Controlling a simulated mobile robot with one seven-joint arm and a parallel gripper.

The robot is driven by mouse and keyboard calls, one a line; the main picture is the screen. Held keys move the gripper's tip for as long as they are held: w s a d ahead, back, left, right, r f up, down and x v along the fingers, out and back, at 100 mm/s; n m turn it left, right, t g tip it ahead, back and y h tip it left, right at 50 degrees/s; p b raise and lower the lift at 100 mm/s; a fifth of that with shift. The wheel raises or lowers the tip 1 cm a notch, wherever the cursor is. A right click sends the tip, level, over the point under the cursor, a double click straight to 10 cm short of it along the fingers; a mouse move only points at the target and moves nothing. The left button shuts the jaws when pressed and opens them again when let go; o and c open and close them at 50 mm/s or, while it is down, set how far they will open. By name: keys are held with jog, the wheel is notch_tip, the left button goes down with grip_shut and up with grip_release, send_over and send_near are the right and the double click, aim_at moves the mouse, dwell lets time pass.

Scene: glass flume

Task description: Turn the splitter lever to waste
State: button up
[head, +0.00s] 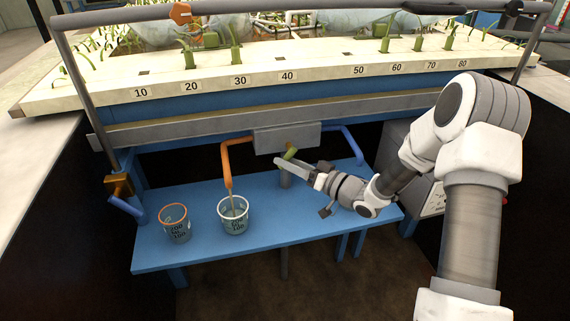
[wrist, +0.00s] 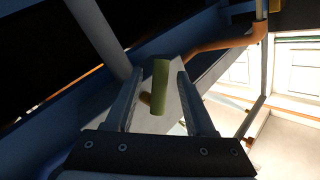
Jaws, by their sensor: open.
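The splitter is a grey box (head: 283,137) under the flume's front rail, with an orange pipe (head: 227,160) on its left and a blue pipe (head: 353,144) on its right. Its lever has a green handle (head: 290,152) on a short brass-coloured stem. My gripper (head: 298,168) is at the lever, just below the box. In the wrist view, the green handle (wrist: 161,86) stands between the two open fingers of my gripper (wrist: 160,95), with a gap on each side. The orange pipe ends over a beaker (head: 233,215).
A second beaker with an orange rim (head: 174,222) stands to the left on the blue bench (head: 190,254). A grey cabinet (head: 396,150) stands right of the splitter, behind my arm. The bench front between the right beaker and my gripper is clear.

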jog(key=shift+w+a, duration=0.4)
jog(key=shift+a, duration=0.2)
grip_shut()
